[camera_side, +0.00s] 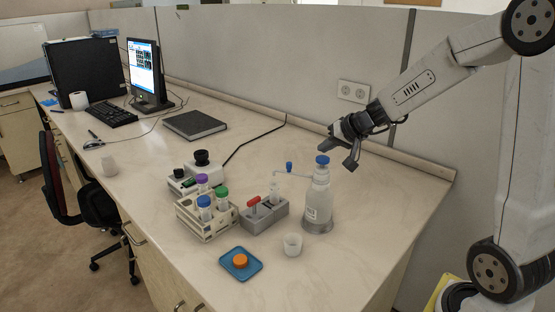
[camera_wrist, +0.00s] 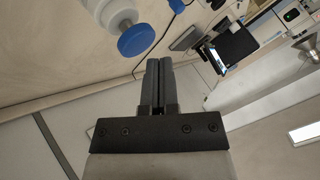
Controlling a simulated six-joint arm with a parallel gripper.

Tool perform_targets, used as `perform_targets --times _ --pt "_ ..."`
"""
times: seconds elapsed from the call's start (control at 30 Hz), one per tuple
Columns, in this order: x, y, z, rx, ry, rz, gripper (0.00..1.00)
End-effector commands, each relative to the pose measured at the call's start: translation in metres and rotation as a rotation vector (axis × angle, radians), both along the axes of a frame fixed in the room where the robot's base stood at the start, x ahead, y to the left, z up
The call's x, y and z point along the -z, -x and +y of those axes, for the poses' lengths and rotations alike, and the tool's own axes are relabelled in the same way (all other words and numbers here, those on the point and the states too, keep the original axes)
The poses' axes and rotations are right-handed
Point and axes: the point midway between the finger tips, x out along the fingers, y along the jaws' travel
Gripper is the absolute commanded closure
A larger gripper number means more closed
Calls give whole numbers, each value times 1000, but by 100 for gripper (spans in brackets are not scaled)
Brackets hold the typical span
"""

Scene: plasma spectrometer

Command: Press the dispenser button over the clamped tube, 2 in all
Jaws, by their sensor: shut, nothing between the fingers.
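The dispenser bottle (camera_side: 317,203) is white and upright, with a blue button (camera_side: 322,160) on top. A thin spout with a blue piece (camera_side: 289,167) reaches left from it. Below the spout, a clear tube (camera_side: 274,191) stands in a grey clamp block (camera_side: 264,218) with a red handle (camera_side: 254,201). My gripper (camera_side: 345,155) is just above and right of the button in the side view; contact is not visible. The wrist view shows its fingers (camera_wrist: 158,68) shut and empty, with the blue button (camera_wrist: 136,40) to their upper left, apart from them in the picture.
A rack (camera_side: 207,218) with several capped tubes stands left of the clamp block. A small white cup (camera_side: 292,244) and a blue tray (camera_side: 241,274) with an orange cap (camera_side: 240,260) are in front. The bench is clear at the right front.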

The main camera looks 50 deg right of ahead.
Motion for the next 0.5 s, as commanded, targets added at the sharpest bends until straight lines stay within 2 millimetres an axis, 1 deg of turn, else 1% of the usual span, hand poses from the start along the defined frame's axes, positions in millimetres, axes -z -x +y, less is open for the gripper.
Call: perform_targets --times 0.27,0.5 --pt "-2 0 0 0 0 -1 100" --pt "-15 -1 0 -1 1 -4 100"
